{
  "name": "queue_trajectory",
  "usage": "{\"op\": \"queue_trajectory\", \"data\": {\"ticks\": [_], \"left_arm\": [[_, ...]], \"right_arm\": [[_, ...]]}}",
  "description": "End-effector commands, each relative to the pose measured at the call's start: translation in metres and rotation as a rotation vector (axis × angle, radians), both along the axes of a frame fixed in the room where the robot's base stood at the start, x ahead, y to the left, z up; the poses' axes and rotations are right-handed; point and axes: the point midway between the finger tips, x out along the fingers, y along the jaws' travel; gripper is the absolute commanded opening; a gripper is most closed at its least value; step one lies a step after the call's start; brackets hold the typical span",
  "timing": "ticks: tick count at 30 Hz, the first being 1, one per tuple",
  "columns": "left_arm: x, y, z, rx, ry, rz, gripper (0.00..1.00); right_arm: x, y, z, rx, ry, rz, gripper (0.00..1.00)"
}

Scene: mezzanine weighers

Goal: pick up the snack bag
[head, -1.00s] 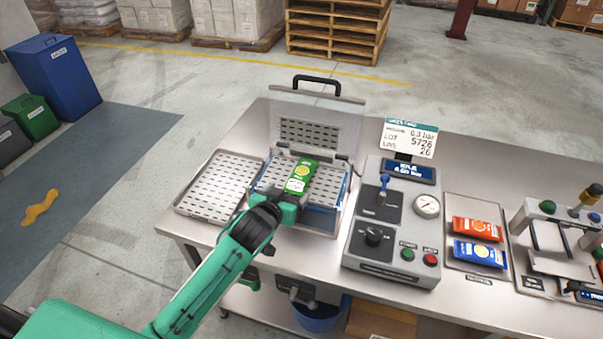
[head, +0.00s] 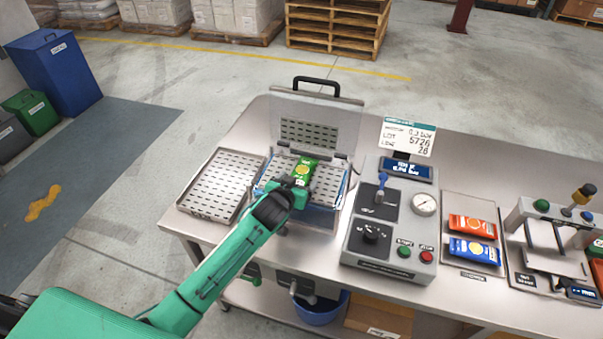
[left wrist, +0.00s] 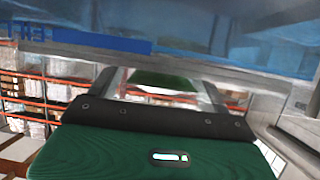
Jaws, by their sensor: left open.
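The green snack bag (head: 306,166) with a yellow round mark lies on the slotted tray in the open clear-walled chamber, in the head view. My left gripper (head: 297,185) is open at the bag's near end and hides its lower part. In the left wrist view, a green patch (left wrist: 163,82), apparently the bag, shows between the two grey fingers. I cannot tell whether the fingers touch it. My right gripper is in neither view.
The chamber's clear lid (head: 318,117) stands raised behind the bag. A slotted metal tray (head: 222,183) lies to the left. A grey control box (head: 392,225) with a lever stands to the right, then orange (head: 472,226) and blue (head: 474,250) packets.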

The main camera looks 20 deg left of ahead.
Motion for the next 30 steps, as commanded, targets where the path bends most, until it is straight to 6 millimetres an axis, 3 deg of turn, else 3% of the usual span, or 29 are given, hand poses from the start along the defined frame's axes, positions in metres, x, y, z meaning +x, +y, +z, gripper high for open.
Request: {"op": "queue_trajectory", "data": {"ticks": [3, 10, 23, 30], "left_arm": [[0.0, 0.0, 0.0, 0.0, 0.0, 0.0, 0.76], [0.0, 0.0, 0.0, 0.0, 0.0, 0.0, 0.32], [0.0, 0.0, 0.006, -0.002, -0.003, -0.001, 0.31], [0.0, -0.001, 0.035, -0.002, -0.007, -0.001, 0.31]], "right_arm": [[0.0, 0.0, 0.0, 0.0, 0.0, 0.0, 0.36], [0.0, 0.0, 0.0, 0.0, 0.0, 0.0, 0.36], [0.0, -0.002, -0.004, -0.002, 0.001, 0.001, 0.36], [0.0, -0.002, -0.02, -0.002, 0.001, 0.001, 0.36]]}}
